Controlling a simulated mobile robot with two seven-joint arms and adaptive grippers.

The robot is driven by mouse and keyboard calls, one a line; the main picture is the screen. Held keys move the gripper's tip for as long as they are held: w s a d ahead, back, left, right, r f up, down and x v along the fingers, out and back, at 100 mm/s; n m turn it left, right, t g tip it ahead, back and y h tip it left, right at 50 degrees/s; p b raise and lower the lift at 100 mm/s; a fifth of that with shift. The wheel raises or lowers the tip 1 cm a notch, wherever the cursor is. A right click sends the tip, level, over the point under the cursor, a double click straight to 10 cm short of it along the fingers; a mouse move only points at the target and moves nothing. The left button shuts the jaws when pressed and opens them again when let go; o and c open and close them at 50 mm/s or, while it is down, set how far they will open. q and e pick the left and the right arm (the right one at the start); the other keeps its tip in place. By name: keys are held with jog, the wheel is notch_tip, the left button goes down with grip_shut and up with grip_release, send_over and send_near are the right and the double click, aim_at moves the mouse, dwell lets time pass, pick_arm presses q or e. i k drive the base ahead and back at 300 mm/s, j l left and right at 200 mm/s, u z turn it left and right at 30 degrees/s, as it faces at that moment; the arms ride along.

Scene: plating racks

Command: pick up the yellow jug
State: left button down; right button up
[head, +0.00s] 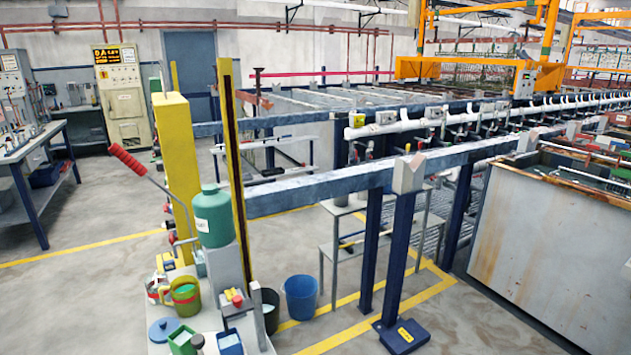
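A yellow-olive jug (187,308) with green contents stands upright on the light-topped stand (204,320) at the lower left of the head view. A small red and white container (154,289) is just left of it. Neither my left nor my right gripper shows in this view.
A green canister (214,218) stands on a grey block behind and right of the jug. A green square container (181,342) and a blue lid (163,330) lie in front. A yellow post (177,180) rises behind. A blue bucket (301,298) is on the floor to the right.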

aim_at(179, 297)
jog(key=k+j+u, duration=0.2)
jog(key=j, duration=0.25)
jog(key=k+j+u, duration=0.15)
jog(key=j, duration=0.25)
jog(key=j+u, duration=0.2)
jog(key=j, duration=0.3)
